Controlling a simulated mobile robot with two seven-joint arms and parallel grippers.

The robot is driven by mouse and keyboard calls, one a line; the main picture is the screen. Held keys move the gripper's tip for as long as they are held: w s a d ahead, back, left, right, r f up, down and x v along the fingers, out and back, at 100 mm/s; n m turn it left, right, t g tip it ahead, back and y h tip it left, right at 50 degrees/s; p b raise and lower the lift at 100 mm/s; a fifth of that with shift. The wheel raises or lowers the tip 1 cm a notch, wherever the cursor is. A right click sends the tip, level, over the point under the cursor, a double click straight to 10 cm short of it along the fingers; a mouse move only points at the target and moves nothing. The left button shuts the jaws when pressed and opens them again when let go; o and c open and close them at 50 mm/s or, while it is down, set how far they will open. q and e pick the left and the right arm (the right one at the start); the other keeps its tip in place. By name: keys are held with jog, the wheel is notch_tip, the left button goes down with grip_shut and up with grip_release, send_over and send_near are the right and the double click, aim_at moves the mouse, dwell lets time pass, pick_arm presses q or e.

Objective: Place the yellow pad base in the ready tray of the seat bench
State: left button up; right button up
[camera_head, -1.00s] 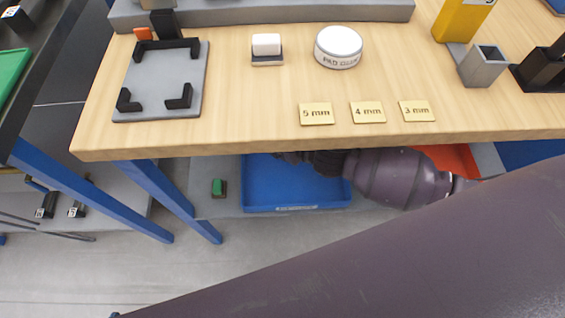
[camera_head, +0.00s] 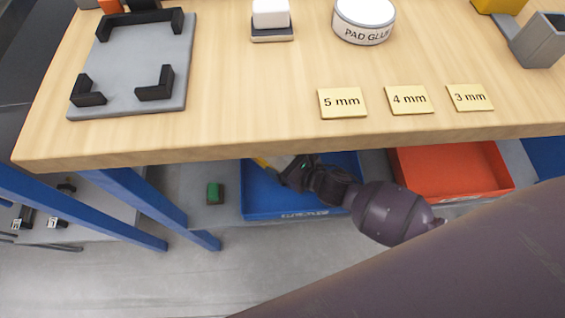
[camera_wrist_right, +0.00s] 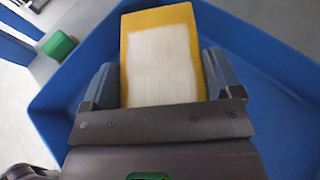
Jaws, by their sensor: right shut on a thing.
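The yellow pad base (camera_wrist_right: 128,62), a flat yellow block with a pale, whitish face, is between the two fingers of my right gripper (camera_wrist_right: 160,78) in the right wrist view. My right gripper is shut on it. In the head view my right gripper (camera_head: 287,170) is under the bench top, over a blue tray (camera_head: 256,204); only a yellow edge of the pad base (camera_head: 262,162) shows there. The blue tray's walls surround the pad base in the right wrist view. Whether the pad base touches the tray floor I cannot tell. The tray's label is too small to read. My left gripper is not in view.
The wooden bench top (camera_head: 240,125) overhangs the blue tray. A red tray (camera_head: 450,170) stands right of it, and a small green block (camera_head: 213,192) left of it. On top are a grey fixture plate (camera_head: 130,65), a pad glue tin (camera_head: 363,20) and thickness labels.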

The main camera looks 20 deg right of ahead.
notch_tip(320, 180, down, 3)
jog(key=shift+s+r+b, duration=0.1)
jog(key=shift+s+b, duration=0.05)
jog(key=shift+b, duration=0.2)
jog(key=shift+r, duration=0.25)
jog(key=shift+f, duration=0.25)
jog(key=o, duration=0.9)
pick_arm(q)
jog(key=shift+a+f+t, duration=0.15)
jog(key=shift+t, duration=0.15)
